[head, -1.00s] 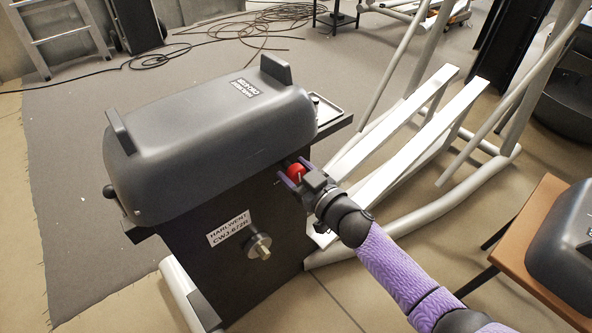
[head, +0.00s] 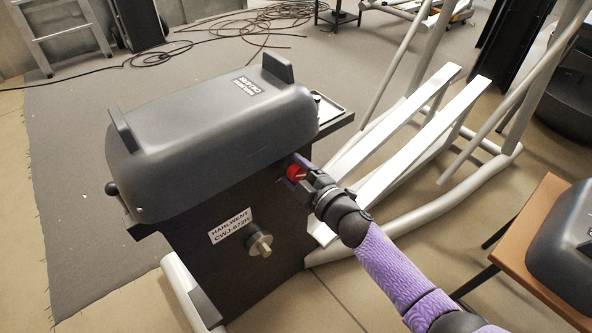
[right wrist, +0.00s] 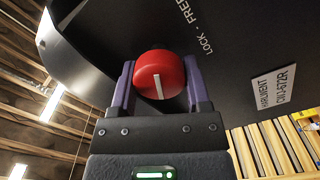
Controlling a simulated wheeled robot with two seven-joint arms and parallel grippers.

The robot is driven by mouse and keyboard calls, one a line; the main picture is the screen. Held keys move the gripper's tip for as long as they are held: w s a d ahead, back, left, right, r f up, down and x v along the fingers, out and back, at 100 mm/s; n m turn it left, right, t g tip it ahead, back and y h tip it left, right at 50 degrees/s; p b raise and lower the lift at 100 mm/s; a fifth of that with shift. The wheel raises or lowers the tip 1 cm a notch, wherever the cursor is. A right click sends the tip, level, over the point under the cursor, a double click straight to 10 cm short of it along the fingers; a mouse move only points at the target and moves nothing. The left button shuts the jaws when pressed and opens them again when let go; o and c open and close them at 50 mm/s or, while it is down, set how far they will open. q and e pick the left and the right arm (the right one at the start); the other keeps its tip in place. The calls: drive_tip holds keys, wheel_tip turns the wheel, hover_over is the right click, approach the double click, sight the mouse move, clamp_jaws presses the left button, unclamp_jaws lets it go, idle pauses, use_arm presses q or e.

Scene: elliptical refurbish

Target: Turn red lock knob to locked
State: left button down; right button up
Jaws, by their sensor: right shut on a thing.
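The red lock knob (head: 296,172) sits on the dark side panel of the machine (head: 220,285), below the grey rounded cover. My right gripper (head: 297,174) is shut on the knob, with one purple finger on each side. In the right wrist view the round red knob (right wrist: 159,76) lies between the fingertips, and its white pointer line runs nearly along the gripper's length. The label "LOCK - FREE" (right wrist: 196,25) is on the panel beside the knob. My left gripper is not in view.
A metal shaft end (head: 261,246) sticks out of the panel below the knob. White rails and tubes (head: 400,135) stand to the right. A wooden table (head: 540,225) with a second grey cover is at the right edge. Cables lie on the grey mat behind.

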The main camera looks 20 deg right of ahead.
drive_tip(key=n, duration=0.5)
drive_tip(key=shift+f+n+b, duration=0.2)
drive_tip(key=shift+n+b, duration=0.1)
drive_tip(key=shift+b, duration=0.05)
idle(0.3)
drive_tip(key=o, duration=1.3)
drive_tip(key=shift+s+r, duration=0.1)
drive_tip(key=p+v, duration=0.3)
drive_tip(key=v, duration=0.6)
drive_tip(key=shift+s+d, duration=0.1)
drive_tip(key=shift+s, duration=0.25)
